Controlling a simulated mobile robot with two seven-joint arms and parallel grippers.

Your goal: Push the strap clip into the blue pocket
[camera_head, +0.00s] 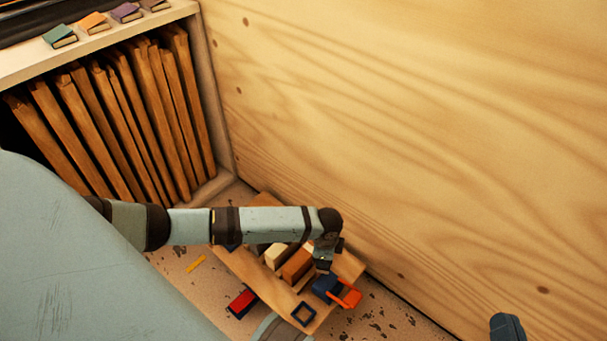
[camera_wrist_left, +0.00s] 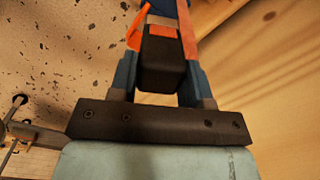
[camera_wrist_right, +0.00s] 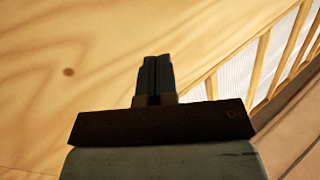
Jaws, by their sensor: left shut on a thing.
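The blue pocket (camera_head: 324,284) sits on a wooden board, with an orange strap (camera_head: 348,297) at its right side. My left gripper (camera_head: 325,258) is over the pocket, pointing down. In the left wrist view, its fingers are shut on the black strap clip (camera_wrist_left: 162,65). Orange strap parts show beside the clip, and a bit of the blue pocket (camera_wrist_left: 168,4) shows beyond it at the top edge. I cannot tell whether the clip's tip is inside the pocket. My right gripper (camera_wrist_right: 155,75) is shut and empty, away from the board, at the head view's bottom right (camera_head: 507,327).
The wooden board (camera_head: 240,267) also bears a cream block (camera_head: 276,256), a brown block (camera_head: 298,264) and a dark blue square frame (camera_head: 303,314). A red and dark blocky thing (camera_head: 241,303) lies left of it. A wooden wall (camera_head: 430,140) rises close behind.

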